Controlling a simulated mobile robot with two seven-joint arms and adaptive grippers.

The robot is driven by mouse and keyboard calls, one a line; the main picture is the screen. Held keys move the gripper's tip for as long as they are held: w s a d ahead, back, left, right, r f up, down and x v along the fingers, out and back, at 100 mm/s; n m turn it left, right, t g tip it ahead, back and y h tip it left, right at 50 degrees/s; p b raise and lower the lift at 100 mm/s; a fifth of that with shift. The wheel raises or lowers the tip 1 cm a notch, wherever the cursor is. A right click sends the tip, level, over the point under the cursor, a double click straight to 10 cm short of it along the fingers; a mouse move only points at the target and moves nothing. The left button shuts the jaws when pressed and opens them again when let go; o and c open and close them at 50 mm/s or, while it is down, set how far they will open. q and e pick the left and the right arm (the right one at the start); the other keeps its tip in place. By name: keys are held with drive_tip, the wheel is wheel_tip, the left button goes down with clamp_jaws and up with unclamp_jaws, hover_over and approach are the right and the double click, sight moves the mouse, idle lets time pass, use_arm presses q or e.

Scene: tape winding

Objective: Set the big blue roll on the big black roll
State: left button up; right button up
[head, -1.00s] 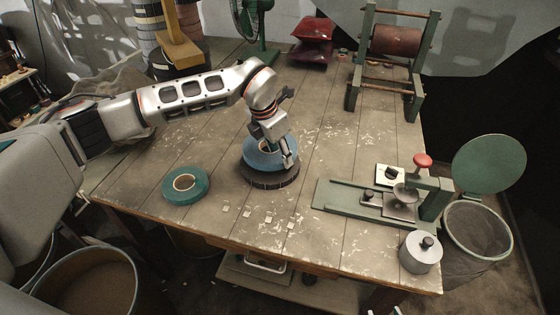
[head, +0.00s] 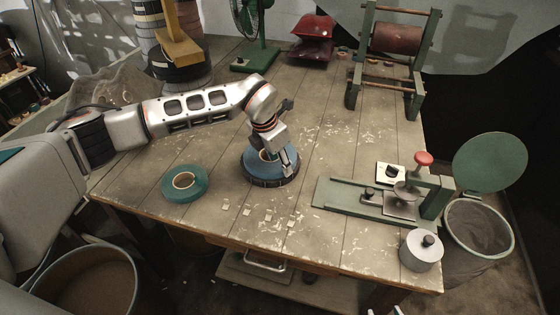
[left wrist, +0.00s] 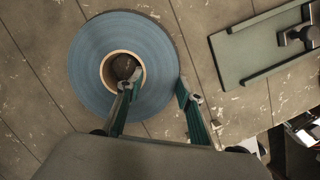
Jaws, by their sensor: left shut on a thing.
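The big blue roll (head: 253,165) lies flat on the big black roll (head: 268,182) on the table, looking roughly centred. Only the black roll's dark rim shows below it. My left gripper (head: 280,161) is over the blue roll's right side. In the left wrist view the blue roll (left wrist: 90,58) hides the black roll. There my left gripper (left wrist: 159,82) is shut on the blue roll's ring, one finger at the cardboard core and the other at the outer edge. Of my right gripper, at most small tips (head: 383,311) show at the bottom edge of the head view.
A teal roll (head: 185,184) lies left of the stack. A green device (head: 342,199) with a red knob and a metal weight (head: 421,250) stand at the right. A green fan (head: 255,40), red cushions (head: 312,38) and a roller stand (head: 396,42) are at the back.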

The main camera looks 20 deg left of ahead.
use_arm(q)
drive_tip(key=o, duration=1.4)
drive_tip(key=shift+r, duration=0.1)
drive_tip(key=shift+r, duration=0.25)
drive_tip(key=v, duration=1.2)
drive_tip(key=shift+r, duration=0.35)
drive_tip(key=shift+s+f, duration=0.1)
